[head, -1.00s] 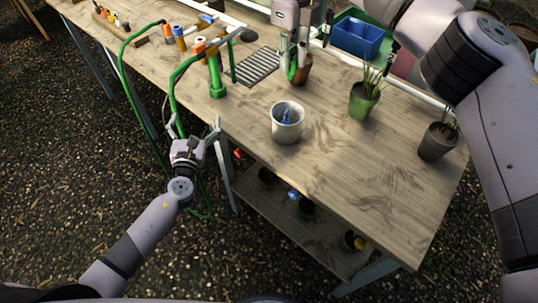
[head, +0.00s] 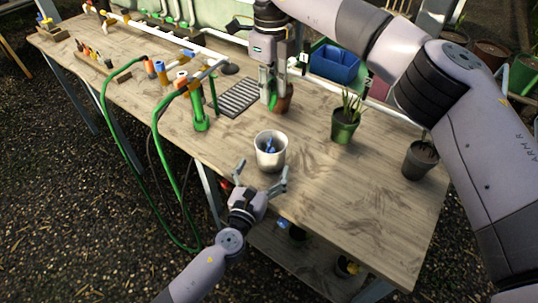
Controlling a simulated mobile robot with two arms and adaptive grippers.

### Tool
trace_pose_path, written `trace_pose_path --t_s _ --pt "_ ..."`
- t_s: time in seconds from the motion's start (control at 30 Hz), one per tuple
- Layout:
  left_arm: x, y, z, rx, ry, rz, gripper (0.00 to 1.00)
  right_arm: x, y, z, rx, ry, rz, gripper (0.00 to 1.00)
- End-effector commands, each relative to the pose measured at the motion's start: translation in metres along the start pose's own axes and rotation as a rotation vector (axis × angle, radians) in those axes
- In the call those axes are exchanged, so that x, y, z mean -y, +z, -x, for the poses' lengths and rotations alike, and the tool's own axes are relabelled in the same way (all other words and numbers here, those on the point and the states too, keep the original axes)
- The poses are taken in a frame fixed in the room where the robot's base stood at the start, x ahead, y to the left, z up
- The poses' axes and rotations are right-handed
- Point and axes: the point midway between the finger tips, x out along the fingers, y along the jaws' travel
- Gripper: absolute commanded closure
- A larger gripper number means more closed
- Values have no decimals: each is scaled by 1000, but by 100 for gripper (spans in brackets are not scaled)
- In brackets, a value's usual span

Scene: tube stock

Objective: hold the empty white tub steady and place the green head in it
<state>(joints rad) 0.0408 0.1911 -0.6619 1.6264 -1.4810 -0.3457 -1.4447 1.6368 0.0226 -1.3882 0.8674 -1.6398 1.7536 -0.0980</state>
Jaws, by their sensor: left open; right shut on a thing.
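The white tub (head: 262,161) stands upright on the wooden table in the head view, with something small and blue inside it. My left gripper (head: 262,176) is open at the near side of the tub, its fingers spread toward the tub's left and right. I cannot tell whether they touch it. My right gripper (head: 271,97) is shut on a green thing (head: 264,100), probably the green head, mostly hidden between the fingers. It is behind the tub, in front of a terracotta pot (head: 285,99).
A dark green plant pot (head: 345,130) and a grey pot (head: 420,161) stand to the right. A metal grate (head: 239,98), a green upright piece (head: 200,122) and a green hose (head: 120,142) are to the left. A blue bin (head: 335,64) is behind. The near right table is clear.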

Motion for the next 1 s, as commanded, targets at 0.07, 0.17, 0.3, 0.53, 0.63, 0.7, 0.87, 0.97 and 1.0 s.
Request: trace_pose_path --t_s 0.07,0.17,0.3,0.53,0.63,0.7,0.87,0.97,1.0 --pt "0 2 -17 2 0 1 9 0 0 0 0 0 0 89" --pt "0 1 -34 1 0 0 9 0 0 0 0 0 0 89" --pt "0 0 -51 1 0 -1 9 0 0 0 0 0 0 89" --pt "0 0 -62 -1 0 1 9 0 0 0 0 0 0 89" --pt "0 -1 -62 -1 0 1 9 0 0 0 0 0 0 89" --pt "0 0 -62 -1 0 1 9 0 0 0 0 0 0 89" --pt "0 0 -62 -1 0 1 16 0 0 0 0 0 0 89" --pt "0 0 -62 -1 0 0 22 0 0 0 0 0 0 89" --pt "0 0 -62 -1 0 0 25 0 0 0 0 0 0 89"
